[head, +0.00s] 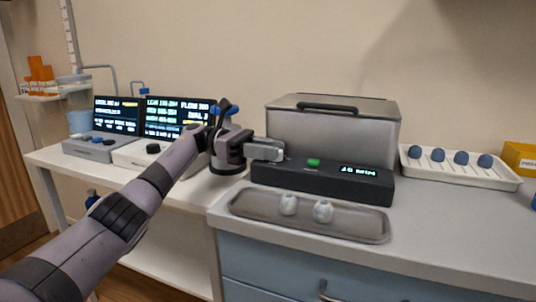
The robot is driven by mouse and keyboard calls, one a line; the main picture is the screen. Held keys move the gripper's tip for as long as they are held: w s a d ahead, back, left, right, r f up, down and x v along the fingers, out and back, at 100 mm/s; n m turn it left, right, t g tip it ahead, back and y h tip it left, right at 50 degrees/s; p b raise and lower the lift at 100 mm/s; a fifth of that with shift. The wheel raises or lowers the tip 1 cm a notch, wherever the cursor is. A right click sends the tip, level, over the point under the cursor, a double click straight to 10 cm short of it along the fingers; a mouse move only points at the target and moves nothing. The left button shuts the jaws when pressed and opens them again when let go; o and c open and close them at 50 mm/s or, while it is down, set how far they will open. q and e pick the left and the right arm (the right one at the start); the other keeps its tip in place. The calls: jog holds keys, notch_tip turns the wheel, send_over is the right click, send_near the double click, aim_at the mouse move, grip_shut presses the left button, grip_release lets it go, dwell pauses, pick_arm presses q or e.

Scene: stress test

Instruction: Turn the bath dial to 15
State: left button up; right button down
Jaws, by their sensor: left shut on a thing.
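The bath is a grey metal box with a lid and black handle (333,128) on the counter. A black control panel (322,181) runs along its front, with a green button (313,162) and a lit display (358,171). The display seems to read 16 MIN, but the digits are small and blurred. My left gripper (280,153) reaches in from the left to the panel's left end, beside the green button. It is shut, apparently on the bath dial, which its fingers hide. The dial's mark cannot be seen. My right gripper is out of view.
A grey tray (255,213) with two white pieces lies in front of the panel. A white rack (465,172) with several blue-topped items stands right, beside a yellow box (519,157). Two devices with lit screens (178,116) stand left, near my arm. The front right counter is clear.

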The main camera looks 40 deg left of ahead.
pick_arm(q)
jog(key=shift+g, duration=0.3)
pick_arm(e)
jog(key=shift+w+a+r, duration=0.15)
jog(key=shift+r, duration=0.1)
pick_arm(q)
jog(key=o, duration=1.1)
jog(key=shift+c, duration=0.2)
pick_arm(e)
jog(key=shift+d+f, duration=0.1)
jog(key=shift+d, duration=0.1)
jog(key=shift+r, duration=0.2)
